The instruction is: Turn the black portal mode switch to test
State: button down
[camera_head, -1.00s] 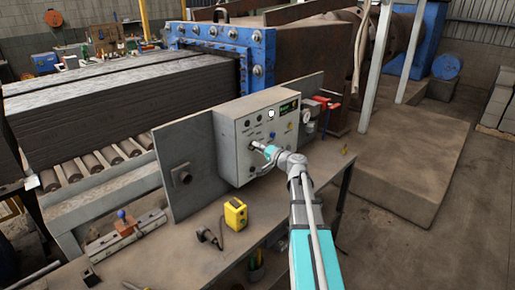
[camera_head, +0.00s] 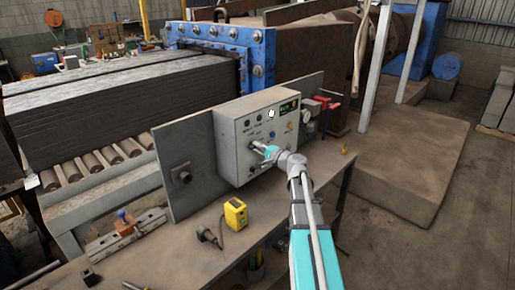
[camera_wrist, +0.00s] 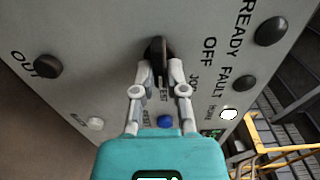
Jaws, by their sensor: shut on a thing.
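The black mode switch (camera_wrist: 158,47) is on the face of the grey control panel (camera_head: 231,142). In the wrist view it lies at the upper middle, and my gripper (camera_wrist: 160,70) is shut on it with one fingertip on each side. The words OFF and JOG are printed to its right. Small lettering that seems to read TEST lies between the fingers, partly hidden. I cannot tell which label the switch points at. In the head view my gripper (camera_head: 257,148) meets the panel's lower part, and the switch is hard to make out there.
On the panel are a black knob (camera_wrist: 48,66) by the word OUT, a blue button (camera_wrist: 165,121), dark READY and FAULT lamps and a lit white lamp (camera_wrist: 229,113). On the bench stand a yellow device (camera_head: 235,214) and a vise-like tool (camera_head: 126,226). Brown floor lies right.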

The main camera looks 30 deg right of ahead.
jog(key=c, duration=0.7)
grip_release()
jog(key=shift+v, duration=6.05)
jog(key=shift+w, duration=0.1)
